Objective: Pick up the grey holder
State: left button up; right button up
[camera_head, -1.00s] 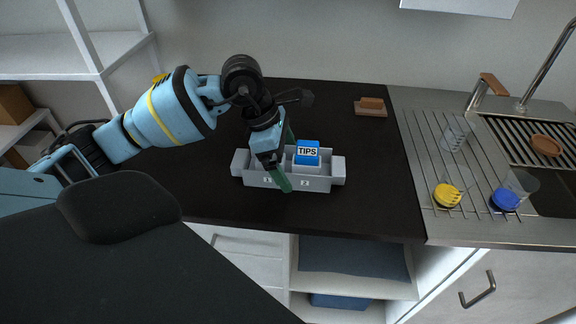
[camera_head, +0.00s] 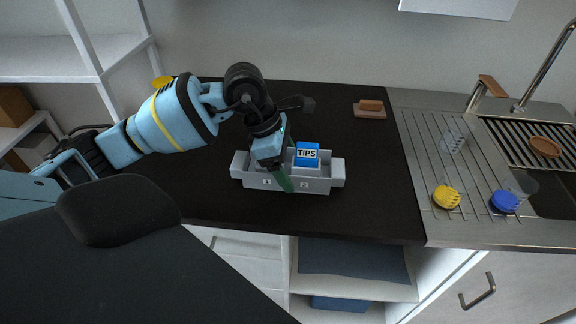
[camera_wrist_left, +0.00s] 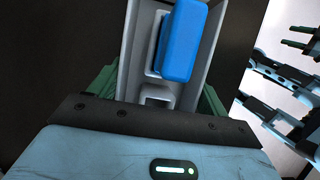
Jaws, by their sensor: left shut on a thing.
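The grey holder (camera_head: 318,185) sits on the black countertop, a long tray marked 1 and 2. A blue-lidded TIPS box (camera_head: 307,154) stands in its right part. My left gripper (camera_head: 286,178) is over the middle of the holder, its green fingers shut on the holder's walls, one on the front side. In the left wrist view the green fingers lie on both sides of the grey holder (camera_wrist_left: 140,47), with the blue box (camera_wrist_left: 183,40) inside it. The far finger is mostly hidden in the head view. My right gripper is not in view.
A brown block on a wooden base (camera_head: 370,109) lies at the back of the countertop (camera_head: 350,205). A sink with a metal drainboard is at right, with a yellow piece (camera_head: 446,197) and a blue piece (camera_head: 505,201). Shelves stand at left. The counter right of the holder is clear.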

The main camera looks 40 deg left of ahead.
aim_at(293, 162)
pick_arm(q)
jog(key=shift+r, duration=1.5)
jog(key=shift+d+r, duration=0.1)
jog(key=shift+r, duration=0.2)
jog(key=s+d+r+b, duration=0.1)
jog(key=s+d, duration=0.9)
jog(key=s, duration=0.2)
jog(key=shift+r, duration=0.2)
jog(key=shift+s+d, duration=0.1)
